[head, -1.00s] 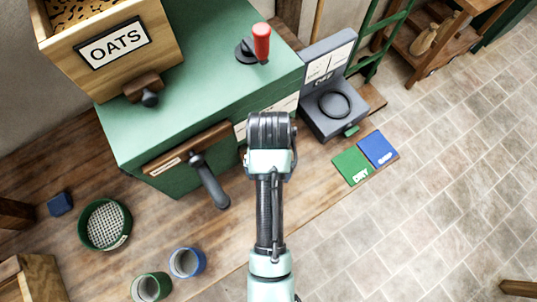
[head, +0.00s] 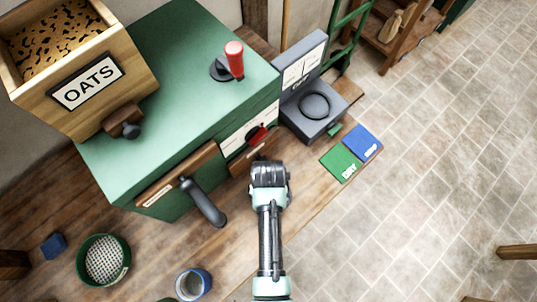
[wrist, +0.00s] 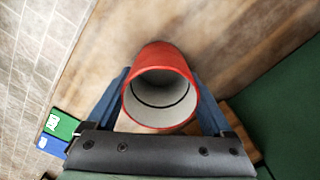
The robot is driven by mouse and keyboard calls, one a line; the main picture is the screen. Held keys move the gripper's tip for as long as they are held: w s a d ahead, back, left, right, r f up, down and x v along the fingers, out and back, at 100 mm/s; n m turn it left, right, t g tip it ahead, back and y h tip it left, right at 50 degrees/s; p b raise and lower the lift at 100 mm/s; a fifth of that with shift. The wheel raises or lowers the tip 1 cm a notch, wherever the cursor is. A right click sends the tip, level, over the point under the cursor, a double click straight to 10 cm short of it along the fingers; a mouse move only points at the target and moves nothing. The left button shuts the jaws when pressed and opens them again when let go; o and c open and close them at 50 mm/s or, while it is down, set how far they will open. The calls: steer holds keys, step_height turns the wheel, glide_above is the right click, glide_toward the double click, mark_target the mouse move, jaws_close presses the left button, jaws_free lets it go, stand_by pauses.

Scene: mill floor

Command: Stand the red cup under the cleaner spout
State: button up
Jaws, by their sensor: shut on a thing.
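My gripper (wrist: 162,92) is shut on the red cup (wrist: 160,58), with one finger on each side of it. In the wrist view the cup's open mouth faces the camera and its pale inside looks empty, with a dark ring line. In the head view my gripper (head: 268,172) is over the wooden bench, just in front of the green machine (head: 195,70), and hides the cup. A wooden part (head: 245,160) with a red piece (head: 258,136) above it sits on the machine's front, just behind my gripper. I cannot tell whether it is the cleaner spout.
An OATS hopper (head: 118,105) and a red lever (head: 234,60) top the machine. A dark crank handle (head: 205,203) juts out left of my gripper. A grey scale (head: 312,115) and green and blue cards (head: 340,164) lie right. A sieve (head: 104,260) and blue cup (head: 193,284) stand front left.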

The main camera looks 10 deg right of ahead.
steer(key=o, duration=1.2)
steer(key=shift+f, duration=0.15)
steer(key=shift+c, duration=0.2)
steer(key=shift+o, duration=0.9)
